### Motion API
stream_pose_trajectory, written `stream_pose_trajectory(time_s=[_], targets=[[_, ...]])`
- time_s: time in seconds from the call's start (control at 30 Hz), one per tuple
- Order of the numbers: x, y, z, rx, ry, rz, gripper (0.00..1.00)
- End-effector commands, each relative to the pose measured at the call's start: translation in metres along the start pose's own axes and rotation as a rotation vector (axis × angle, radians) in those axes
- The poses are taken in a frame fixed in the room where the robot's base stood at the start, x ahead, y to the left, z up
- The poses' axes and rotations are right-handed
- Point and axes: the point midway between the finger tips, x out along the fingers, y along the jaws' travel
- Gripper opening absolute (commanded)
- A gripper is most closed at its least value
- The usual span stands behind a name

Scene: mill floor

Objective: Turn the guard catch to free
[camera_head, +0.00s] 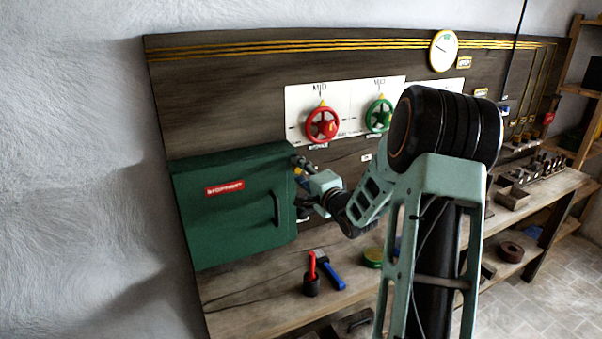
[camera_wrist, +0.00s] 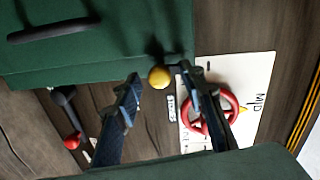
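The green guard box (camera_head: 235,215) with a red label and a dark handle is closed on the board; it also fills the top left of the wrist view (camera_wrist: 60,65). A round yellow knob (camera_wrist: 159,77), apparently the guard catch, is at the box's edge. My gripper (camera_head: 302,184) is at the right edge of the box. In the wrist view my gripper (camera_wrist: 160,75) is open, with a fingertip on each side of the knob. Gaps show between knob and fingers, so I see no grip. The catch's pointer and markings are not readable.
A red handwheel (camera_head: 322,125) and a green handwheel (camera_head: 380,115) are on white plates above. A lever with a red ball (camera_wrist: 72,141) is close to the box. A red-handled tool (camera_head: 311,275) and a blue-handled tool (camera_head: 330,270) are on the bench below.

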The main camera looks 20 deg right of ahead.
Motion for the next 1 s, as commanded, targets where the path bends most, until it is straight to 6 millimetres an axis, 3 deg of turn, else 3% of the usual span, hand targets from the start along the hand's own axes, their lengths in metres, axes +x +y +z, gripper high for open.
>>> stream_pose_trajectory(time_s=[0.23,0.37,0.8,1.0], targets=[[-0.001,0.0,-0.001,-0.001,0.001,0.0,0.37],[-0.012,0.0,-0.002,-0.001,0.003,0.002,0.37],[-0.098,0.0,-0.001,-0.001,0.003,0.001,0.37],[-0.117,0.0,0.0,0.0,0.001,0.001,0.37]])
